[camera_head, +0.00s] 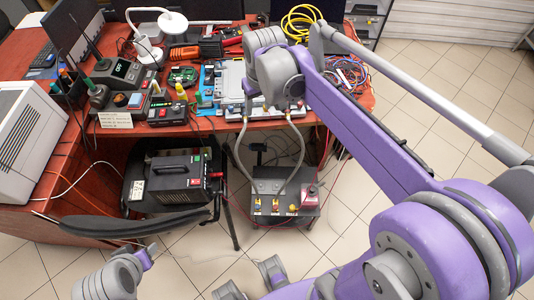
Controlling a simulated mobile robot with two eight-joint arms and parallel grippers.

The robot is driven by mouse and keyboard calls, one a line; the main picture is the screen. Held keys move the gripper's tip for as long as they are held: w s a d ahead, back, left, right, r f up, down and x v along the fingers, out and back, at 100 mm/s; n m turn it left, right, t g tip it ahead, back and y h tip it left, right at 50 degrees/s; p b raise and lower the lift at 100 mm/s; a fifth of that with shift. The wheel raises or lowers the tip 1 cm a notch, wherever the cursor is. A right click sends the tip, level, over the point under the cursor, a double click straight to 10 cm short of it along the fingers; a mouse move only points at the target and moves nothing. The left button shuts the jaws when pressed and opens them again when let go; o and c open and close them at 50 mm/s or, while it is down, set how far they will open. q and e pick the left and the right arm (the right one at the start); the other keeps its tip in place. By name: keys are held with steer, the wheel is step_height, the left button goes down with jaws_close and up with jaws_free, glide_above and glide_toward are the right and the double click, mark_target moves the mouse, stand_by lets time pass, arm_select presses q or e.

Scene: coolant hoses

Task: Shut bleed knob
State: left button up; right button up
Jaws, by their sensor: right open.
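A dark grey coolant box (262,183) stands low below the table's front edge. Several small yellow-topped fittings with labels sit along its front, and a red part (311,190) is on its right side. The labels are too small to read, so I cannot tell which is the bleed knob. Two grey hoses (243,160) run from the table edge down to the box. My right gripper (268,105) is open near the table edge, above and behind the box and apart from its fittings; my arm's joints partly hide it. My left gripper does not show; only a left arm part is at bottom left.
The red table (128,140) is crowded with instruments, tools and a white lamp (152,30). A black power unit (181,178) stands left of the box. A yellow cable coil (301,20) lies at the back. Tiled floor (190,250) is open in front.

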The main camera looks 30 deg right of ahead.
steer(key=s+a+f+t+p, duration=0.1)
steer(key=s+a, duration=0.1)
steer(key=s, duration=0.4)
steer(key=s+a+f+t+p, duration=0.1)
steer(key=s+a+f, duration=0.1)
steer(key=s, duration=0.5)
steer(key=shift+s+a+n, duration=0.25)
steer(key=shift+a+n, duration=0.15)
steer(key=shift+a, duration=0.2)
steer(key=w+d+r+g, duration=0.1)
steer(key=w+d, duration=0.2)
steer(key=w, duration=0.5)
steer(key=w+d+r+g, duration=0.1)
steer(key=w+d+r, duration=0.15)
steer(key=w, duration=0.45)
steer(key=w+d+f+g+b, duration=0.2)
steer(key=w+d+f, duration=0.4)
steer(key=w+d, duration=0.4)
steer(key=f, duration=0.7)
steer(key=a+f, duration=0.1)
steer(key=f, duration=0.2)
steer(key=shift+w+f, duration=0.35)
steer(key=shift+f, duration=0.05)
jaws_close()
